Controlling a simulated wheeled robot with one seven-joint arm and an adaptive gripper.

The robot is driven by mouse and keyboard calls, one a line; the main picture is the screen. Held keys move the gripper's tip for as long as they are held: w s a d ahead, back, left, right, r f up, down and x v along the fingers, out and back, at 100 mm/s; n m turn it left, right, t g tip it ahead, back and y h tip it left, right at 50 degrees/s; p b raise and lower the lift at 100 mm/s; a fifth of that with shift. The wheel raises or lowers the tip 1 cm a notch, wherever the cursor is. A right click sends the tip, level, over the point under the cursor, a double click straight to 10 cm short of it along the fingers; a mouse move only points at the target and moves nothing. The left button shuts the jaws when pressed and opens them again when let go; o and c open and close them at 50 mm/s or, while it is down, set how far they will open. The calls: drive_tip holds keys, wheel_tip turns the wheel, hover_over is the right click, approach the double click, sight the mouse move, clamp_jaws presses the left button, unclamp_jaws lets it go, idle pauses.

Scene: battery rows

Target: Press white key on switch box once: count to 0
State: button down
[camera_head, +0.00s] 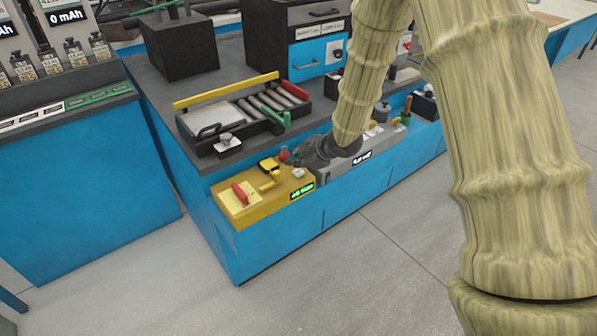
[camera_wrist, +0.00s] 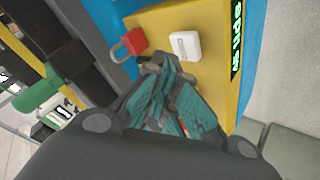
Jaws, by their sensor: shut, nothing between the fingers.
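The yellow switch box (camera_head: 250,213) sits at the front edge of the blue bench in the head view, and its yellow top (camera_wrist: 205,14) fills the upper middle of the wrist view. The white key (camera_head: 298,173) is at the box's right end; in the wrist view it is a small white block (camera_wrist: 186,46). My gripper (camera_head: 296,158) is shut and empty, close to the key. In the wrist view my fingertips (camera_wrist: 156,62) are beside and below the key in the picture, with a small gap visible. Their height above the box is unclear.
A red padlock (camera_wrist: 132,42) lies close to my fingertips. The box also carries a red lever (camera_head: 240,192) and a green-lit display (camera_head: 302,191), too small to read. A black tray (camera_head: 200,143) with several rods stands behind. A grey box (camera_head: 345,172) stands right.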

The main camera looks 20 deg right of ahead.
sight(296, 173)
drive_tip(key=shift+f, duration=0.15)
drive_tip(key=shift+f, duration=0.3)
drive_tip(key=shift+f, duration=0.4)
idle(1.2)
drive_tip(key=shift+r, duration=0.1)
drive_tip(key=shift+r+p, duration=0.5)
drive_tip(key=shift+r, duration=0.25)
drive_tip(key=shift+r+p, duration=2.2)
drive_tip(key=shift+r, duration=0.35)
drive_tip(key=shift+f, duration=0.1)
